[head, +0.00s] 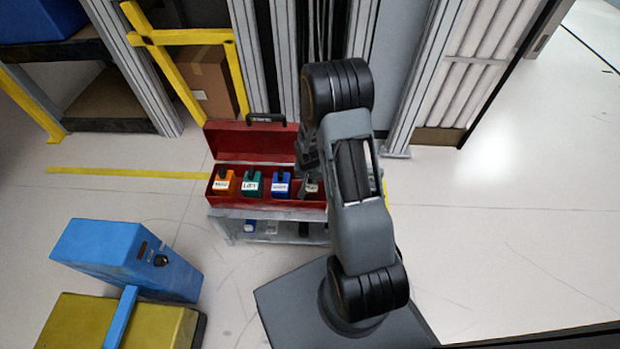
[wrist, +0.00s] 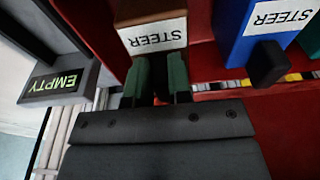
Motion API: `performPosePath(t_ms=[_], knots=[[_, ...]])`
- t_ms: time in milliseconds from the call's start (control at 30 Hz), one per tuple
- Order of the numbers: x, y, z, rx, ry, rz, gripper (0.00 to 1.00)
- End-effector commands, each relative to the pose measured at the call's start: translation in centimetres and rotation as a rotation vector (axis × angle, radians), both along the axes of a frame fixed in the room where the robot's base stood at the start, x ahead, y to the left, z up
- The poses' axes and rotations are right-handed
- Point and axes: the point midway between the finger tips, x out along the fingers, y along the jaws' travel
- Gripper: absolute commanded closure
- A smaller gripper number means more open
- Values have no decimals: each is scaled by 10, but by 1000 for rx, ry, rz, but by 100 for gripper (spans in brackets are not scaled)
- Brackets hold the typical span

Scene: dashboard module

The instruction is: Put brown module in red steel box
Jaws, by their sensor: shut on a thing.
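The red steel box (head: 262,142) stands open on a small grey table, its lid tipped up at the back. An orange module (head: 223,184), a teal module (head: 251,184) and a blue module (head: 280,185) stand in a row inside it. My gripper (head: 308,172) is over the box's right end. In the wrist view my gripper (wrist: 158,82) has its green fingers close together at the brown module (wrist: 145,10), which bears a white STEER label. The blue module (wrist: 238,30) is beside it, to the right. Whether the brown module touches the box floor is unclear.
The grey table (head: 270,227) has a lower shelf with small items. A dark panel with an EMPTY sign (wrist: 63,84) shows in the wrist view. A blue and yellow machine (head: 125,255) stands at lower left. A yellow frame (head: 190,38) is behind. Floor at right is clear.

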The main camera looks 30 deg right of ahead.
Motion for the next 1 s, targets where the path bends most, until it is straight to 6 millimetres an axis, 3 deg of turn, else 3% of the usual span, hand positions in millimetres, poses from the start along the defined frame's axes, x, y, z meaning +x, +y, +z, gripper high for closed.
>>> performPosePath(t_ms=[233, 267, 500, 767, 867, 1000], knots=[[0, 0, -4, 0, -1, 0, 100], [0, 0, -3, 0, 0, 0, 78], [0, 0, -3, 0, 1, 0, 56], [0, 0, -1, 0, 1, 0, 56], [0, 0, 7, 0, 0, 0, 56], [-3, 2, 32, 0, -2, 1, 56]])
